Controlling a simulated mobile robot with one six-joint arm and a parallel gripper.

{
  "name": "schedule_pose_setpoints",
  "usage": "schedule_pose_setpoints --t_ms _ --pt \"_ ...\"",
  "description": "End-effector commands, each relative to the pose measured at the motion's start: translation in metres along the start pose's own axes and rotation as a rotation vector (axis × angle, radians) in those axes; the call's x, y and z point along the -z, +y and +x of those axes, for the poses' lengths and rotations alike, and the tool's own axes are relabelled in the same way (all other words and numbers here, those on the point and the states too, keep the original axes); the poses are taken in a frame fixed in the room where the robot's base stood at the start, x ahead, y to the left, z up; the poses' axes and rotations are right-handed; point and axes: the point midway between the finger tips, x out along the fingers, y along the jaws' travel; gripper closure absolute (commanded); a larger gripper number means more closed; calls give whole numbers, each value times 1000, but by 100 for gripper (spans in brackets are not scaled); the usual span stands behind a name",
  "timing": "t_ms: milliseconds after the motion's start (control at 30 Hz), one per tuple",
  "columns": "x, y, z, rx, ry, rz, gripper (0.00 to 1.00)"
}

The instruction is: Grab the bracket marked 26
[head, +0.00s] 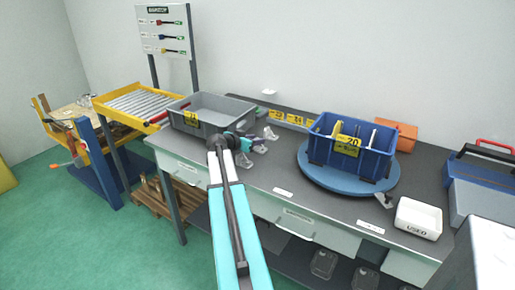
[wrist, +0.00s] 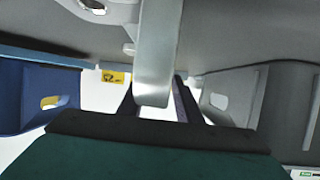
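My gripper (head: 248,144) is low over the back-left part of the grey worktop, between the grey bin and the turntable. In the wrist view its two dark fingers (wrist: 156,95) stand apart, with a pale grey metal bar (wrist: 157,50) between them. The bar looks like part of a casting; I cannot tell whether the fingers press on it. In the head view pale castings lie beside the gripper, one behind it (head: 270,133) and one in front (head: 243,160). A yellow tag (wrist: 113,77) shows in the wrist view; its number is unclear. I cannot read a 26 on any bracket.
A grey bin (head: 208,125) stands left of the gripper. A blue bin (head: 372,167) tagged 20 stands on a blue turntable (head: 322,184) to the right. Yellow tags (head: 295,119) line the back rail.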

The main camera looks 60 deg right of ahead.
Motion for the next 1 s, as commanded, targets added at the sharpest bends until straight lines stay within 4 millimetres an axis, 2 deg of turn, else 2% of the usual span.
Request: schedule_pose_setpoints --t_ms 33,200,667,1000 --pt "0 0 0 0 0 0 74" --pt "0 0 0 -1 0 0 100" --pt "2 1 0 -1 1 1 100" --pt "21 1 -8 -1 2 2 100"
